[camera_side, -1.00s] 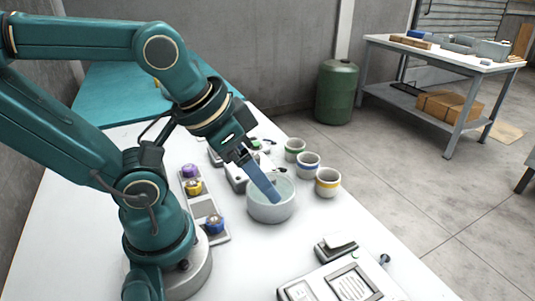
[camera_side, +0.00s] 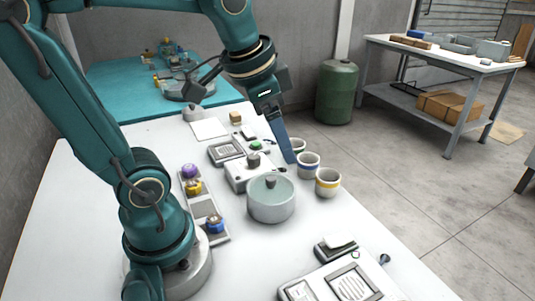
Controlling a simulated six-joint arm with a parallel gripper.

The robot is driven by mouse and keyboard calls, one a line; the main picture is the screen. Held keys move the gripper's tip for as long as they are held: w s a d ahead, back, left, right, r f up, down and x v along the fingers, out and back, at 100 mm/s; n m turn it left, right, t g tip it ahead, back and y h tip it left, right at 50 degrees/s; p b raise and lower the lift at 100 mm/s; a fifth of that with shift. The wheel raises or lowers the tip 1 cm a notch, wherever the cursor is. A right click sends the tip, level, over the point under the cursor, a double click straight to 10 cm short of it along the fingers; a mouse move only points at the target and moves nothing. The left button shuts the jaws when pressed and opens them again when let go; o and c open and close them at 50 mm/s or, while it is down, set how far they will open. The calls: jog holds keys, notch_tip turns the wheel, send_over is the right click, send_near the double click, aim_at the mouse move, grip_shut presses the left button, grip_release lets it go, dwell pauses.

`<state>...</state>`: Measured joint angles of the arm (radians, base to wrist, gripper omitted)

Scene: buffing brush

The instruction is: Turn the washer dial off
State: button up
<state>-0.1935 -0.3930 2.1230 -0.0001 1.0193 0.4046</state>
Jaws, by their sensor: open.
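The washer appears to be the round grey tub (camera_side: 270,208) in the middle of the white table, with a dark upright piece (camera_side: 270,182) at its centre. Behind it is a pale box (camera_side: 238,175) with a dark round knob (camera_side: 253,160) on top, which looks like the dial. I cannot read its setting. My gripper (camera_side: 291,159) points down with blue fingers, to the right of the knob and apart from it in the picture. It is open and no held thing shows. The two fingers overlap from this side.
A blue-banded cup (camera_side: 308,166) and a yellow-banded cup (camera_side: 328,183) stand near my fingers; another cup (camera_side: 299,146) is partly hidden behind them. A tray (camera_side: 205,207) with coloured spools lies left of the tub. A panel device (camera_side: 345,285) sits at the front.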

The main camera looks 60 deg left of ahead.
jog(key=w+a+f+g, duration=0.1)
jog(key=w+a, duration=0.2)
jog(key=a, duration=0.2)
jog(key=n+g, duration=0.3)
jog(key=n, duration=0.1)
send_over(254, 156)
jog(key=shift+h, duration=0.4)
notch_tip(254, 156, down, 9)
jog(key=shift+r, duration=0.2)
jog(key=shift+f, duration=2.35)
grip_shut()
